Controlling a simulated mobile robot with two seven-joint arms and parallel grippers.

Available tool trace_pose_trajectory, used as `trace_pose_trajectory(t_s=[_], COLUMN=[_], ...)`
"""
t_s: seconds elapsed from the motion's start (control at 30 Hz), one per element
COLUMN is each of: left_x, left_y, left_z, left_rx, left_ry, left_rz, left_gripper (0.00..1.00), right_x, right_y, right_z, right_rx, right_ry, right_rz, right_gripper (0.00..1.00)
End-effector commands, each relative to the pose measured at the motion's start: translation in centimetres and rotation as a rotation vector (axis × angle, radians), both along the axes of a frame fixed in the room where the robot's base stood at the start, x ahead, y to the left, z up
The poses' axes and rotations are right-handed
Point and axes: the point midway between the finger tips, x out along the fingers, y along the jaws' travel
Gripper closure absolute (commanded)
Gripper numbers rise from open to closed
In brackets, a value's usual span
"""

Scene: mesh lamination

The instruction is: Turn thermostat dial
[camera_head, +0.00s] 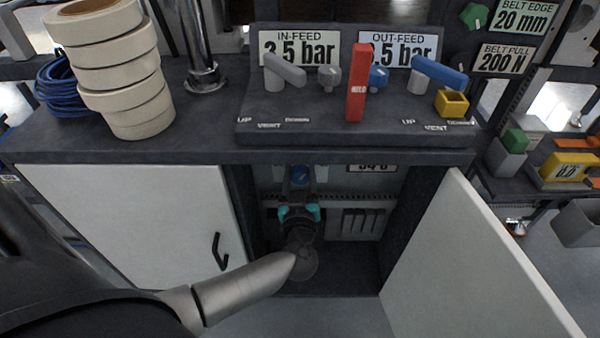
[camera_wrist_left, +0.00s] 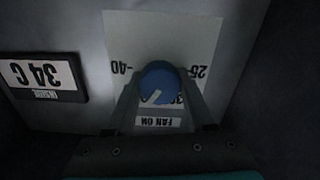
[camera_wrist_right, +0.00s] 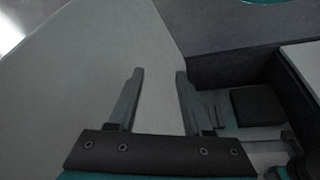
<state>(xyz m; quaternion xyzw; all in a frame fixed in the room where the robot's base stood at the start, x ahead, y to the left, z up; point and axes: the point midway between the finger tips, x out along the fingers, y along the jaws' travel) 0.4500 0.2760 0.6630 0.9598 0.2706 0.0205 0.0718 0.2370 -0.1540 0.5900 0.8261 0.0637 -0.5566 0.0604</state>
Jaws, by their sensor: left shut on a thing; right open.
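The thermostat dial is a round blue knob (camera_wrist_left: 160,82) with a pale pointer line, on a white scale plate (camera_wrist_left: 190,35). In the left wrist view the plate appears upside down, with marks reading 40 and 25 and a FAN ON label (camera_wrist_left: 158,122). My left gripper (camera_wrist_left: 162,92) is shut on the dial, one finger on each side. In the head view the dial (camera_head: 300,175) shows inside the open cabinet, above my left gripper (camera_head: 299,195). My right gripper (camera_wrist_right: 155,75) is open and empty, in front of a pale panel.
A 34 C display (camera_wrist_left: 42,77) is beside the dial plate. The open white cabinet door (camera_head: 475,265) stands at right; a closed door (camera_head: 130,220) is at left. The counter above holds tape rolls (camera_head: 115,65), blue cable (camera_head: 60,85) and a lever panel (camera_head: 350,130) with a red HOLD lever (camera_head: 357,85).

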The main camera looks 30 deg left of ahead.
Motion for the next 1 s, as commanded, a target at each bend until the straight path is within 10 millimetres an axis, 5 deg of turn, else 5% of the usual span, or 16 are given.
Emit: trace_pose_trajectory(t_s=[0.23,1.0], left_x=[-0.1,-0.2], left_y=[0.0,-0.1], left_z=[0.0,-0.2], left_rx=[-0.014,-0.326], left_ry=[-0.005,-0.192], left_rz=[0.002,0.001], left_gripper=[1.00,1.00], right_x=[-0.1,-2.0], right_y=[0.0,-0.2], right_z=[0.0,-8.1], right_rx=[0.000,-0.016], right_ry=[0.005,0.122], right_rz=[0.000,0.005], right_gripper=[0.50,0.50])
